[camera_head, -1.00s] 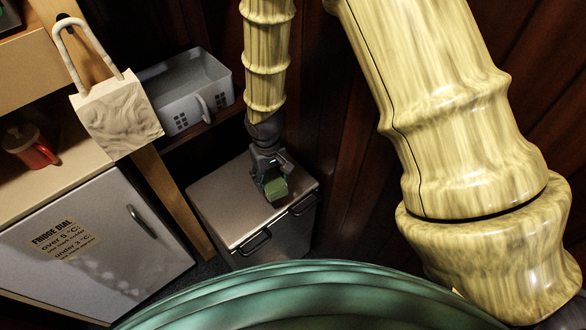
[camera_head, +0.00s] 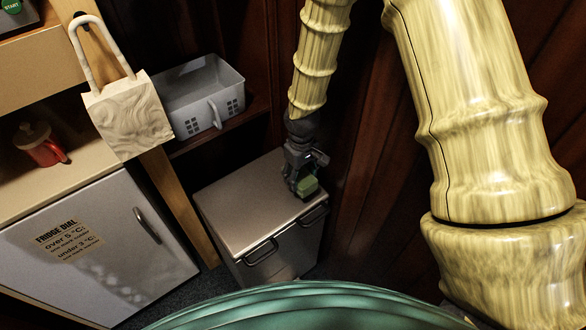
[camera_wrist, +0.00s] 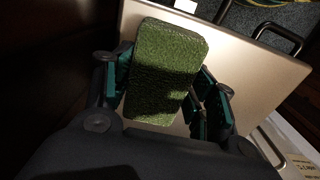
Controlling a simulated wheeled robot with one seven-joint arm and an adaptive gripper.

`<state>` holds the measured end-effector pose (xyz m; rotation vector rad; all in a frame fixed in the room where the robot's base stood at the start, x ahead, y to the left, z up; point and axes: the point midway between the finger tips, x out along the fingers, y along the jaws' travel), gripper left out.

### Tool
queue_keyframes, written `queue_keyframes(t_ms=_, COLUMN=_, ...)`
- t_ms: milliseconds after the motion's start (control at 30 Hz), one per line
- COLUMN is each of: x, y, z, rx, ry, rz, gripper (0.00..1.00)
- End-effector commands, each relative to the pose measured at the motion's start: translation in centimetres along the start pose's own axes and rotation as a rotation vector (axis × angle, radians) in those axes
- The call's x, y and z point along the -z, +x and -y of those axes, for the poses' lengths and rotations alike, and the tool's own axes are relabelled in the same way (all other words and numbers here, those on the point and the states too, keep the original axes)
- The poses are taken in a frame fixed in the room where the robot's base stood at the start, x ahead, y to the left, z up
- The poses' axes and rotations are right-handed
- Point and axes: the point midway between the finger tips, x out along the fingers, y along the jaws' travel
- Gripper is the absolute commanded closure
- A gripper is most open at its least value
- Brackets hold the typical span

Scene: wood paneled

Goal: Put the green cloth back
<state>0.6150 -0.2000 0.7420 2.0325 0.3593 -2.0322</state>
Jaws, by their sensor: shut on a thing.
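The green cloth (camera_head: 307,186) is a small, thick green block. My gripper (camera_head: 304,178) is shut on it above the right part of the metal-topped cabinet. In the wrist view the cloth (camera_wrist: 166,72) sits between the fingers of my gripper (camera_wrist: 164,88), with the cabinet top behind it. I cannot tell how high the cloth is above that top.
The metal-topped cabinet (camera_head: 240,205) has dark handles at its front. A grey basket (camera_head: 190,98) stands on a shelf behind. A red mug (camera_head: 45,152) stands on the counter.

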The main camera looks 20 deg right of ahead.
Motion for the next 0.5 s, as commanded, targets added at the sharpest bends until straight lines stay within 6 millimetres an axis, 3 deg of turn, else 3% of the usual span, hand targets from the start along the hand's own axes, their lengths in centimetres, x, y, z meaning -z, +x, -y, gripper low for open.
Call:
queue_keyframes(t_ms=200, x=3.4, y=0.3, z=-1.0, rx=0.001, ry=0.000, rz=0.000, gripper=0.70)
queue_keyframes(t_ms=500, x=5.1, y=0.5, z=-1.6, rx=0.000, ry=0.000, rz=-0.001, gripper=0.70)
